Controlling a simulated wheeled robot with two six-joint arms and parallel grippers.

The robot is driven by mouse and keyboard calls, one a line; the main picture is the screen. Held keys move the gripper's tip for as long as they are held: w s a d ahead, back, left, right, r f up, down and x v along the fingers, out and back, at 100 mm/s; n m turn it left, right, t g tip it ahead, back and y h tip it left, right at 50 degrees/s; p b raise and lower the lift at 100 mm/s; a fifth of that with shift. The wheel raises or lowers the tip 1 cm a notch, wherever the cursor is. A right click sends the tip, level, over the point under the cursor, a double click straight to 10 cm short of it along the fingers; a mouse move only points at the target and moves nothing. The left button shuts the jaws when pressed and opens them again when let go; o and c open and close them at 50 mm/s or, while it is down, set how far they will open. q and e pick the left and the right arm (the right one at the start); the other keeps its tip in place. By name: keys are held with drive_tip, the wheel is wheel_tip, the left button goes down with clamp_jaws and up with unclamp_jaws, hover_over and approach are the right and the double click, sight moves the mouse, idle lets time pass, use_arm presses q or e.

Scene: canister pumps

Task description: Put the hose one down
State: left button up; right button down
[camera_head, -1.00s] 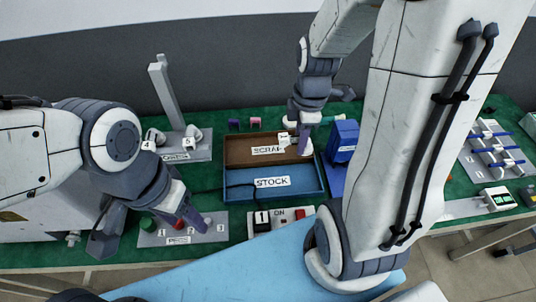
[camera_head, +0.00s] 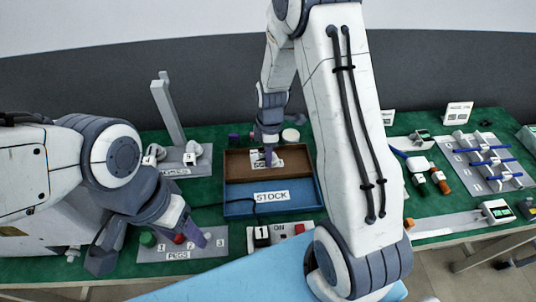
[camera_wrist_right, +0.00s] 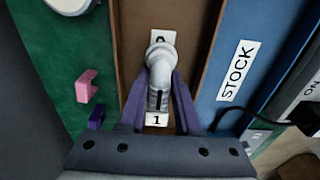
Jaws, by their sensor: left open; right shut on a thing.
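My right gripper (camera_head: 268,160) is over the brown SCRAP tray (camera_head: 235,168). In the right wrist view its purple fingers (camera_wrist_right: 160,95) are shut on a pale grey elbow-shaped hose piece (camera_wrist_right: 161,58) with a white tag reading 1 below it. The hose piece is over the brown tray; whether it touches the floor cannot be told. In the head view the hand mostly hides it. My left gripper (camera_head: 187,236) is open, low over the grey PEGS plate (camera_head: 215,247) at the left.
The blue STOCK tray (camera_head: 300,200) adjoins the SCRAP tray on its near side. Pink (camera_wrist_right: 87,86) and purple pieces lie behind the trays. A grey post stand (camera_head: 170,120) is at the back left.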

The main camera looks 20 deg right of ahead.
drive_tip(key=shift+f, duration=0.2)
drive_tip(key=shift+f, duration=0.15)
drive_tip(key=c, duration=0.6)
unclamp_jaws()
